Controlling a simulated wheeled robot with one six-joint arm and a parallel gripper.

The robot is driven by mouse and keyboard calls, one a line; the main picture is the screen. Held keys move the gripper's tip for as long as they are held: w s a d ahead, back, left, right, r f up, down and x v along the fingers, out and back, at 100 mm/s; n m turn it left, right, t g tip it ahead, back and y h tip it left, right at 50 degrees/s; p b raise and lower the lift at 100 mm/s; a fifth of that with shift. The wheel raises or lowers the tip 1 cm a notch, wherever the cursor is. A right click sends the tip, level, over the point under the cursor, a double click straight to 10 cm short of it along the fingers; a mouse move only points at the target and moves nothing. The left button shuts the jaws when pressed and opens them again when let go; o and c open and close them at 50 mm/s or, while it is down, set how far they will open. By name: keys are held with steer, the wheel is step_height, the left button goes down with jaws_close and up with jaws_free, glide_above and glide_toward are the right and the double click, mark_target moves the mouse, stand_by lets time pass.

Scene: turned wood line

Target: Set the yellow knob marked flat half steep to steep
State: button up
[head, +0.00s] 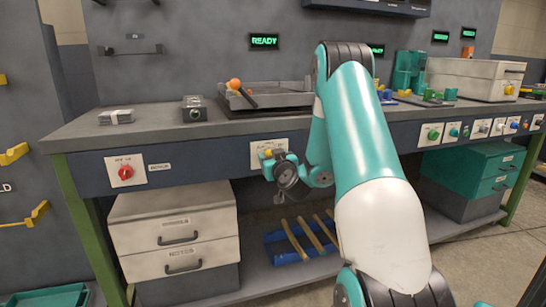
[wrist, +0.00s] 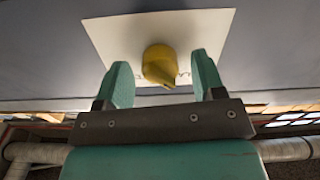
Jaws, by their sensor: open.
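The yellow knob (wrist: 159,62) sits on a white plate (wrist: 195,28) in the wrist view. Its narrow pointer end faces down and slightly right there. A few dark marks show on the plate beside the pointer, but the words cannot be read. My gripper (wrist: 161,66) is open, with one teal finger on each side of the knob and a gap to it on both sides. In the head view my gripper (head: 272,158) is at the white plate (head: 258,145) on the bench front, and it hides most of the knob.
A red knob (head: 125,172) is on another plate to the left. Several coloured knobs line the bench front at right, including a green one (head: 433,134). A grey tray (head: 285,97) with an orange-ended lever stands on the bench above. Drawers (head: 175,235) stand below left.

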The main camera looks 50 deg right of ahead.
steer(key=c, duration=0.9)
steer(key=shift+m, duration=0.4)
steer(key=m, duration=0.3)
steer(key=shift+m, duration=0.4)
steer(key=m, duration=0.4)
steer(key=shift+m, duration=0.3)
steer(key=m, duration=0.4)
steer(key=m+p, duration=0.1)
steer(key=m, duration=0.3)
steer(key=shift+m, duration=0.3)
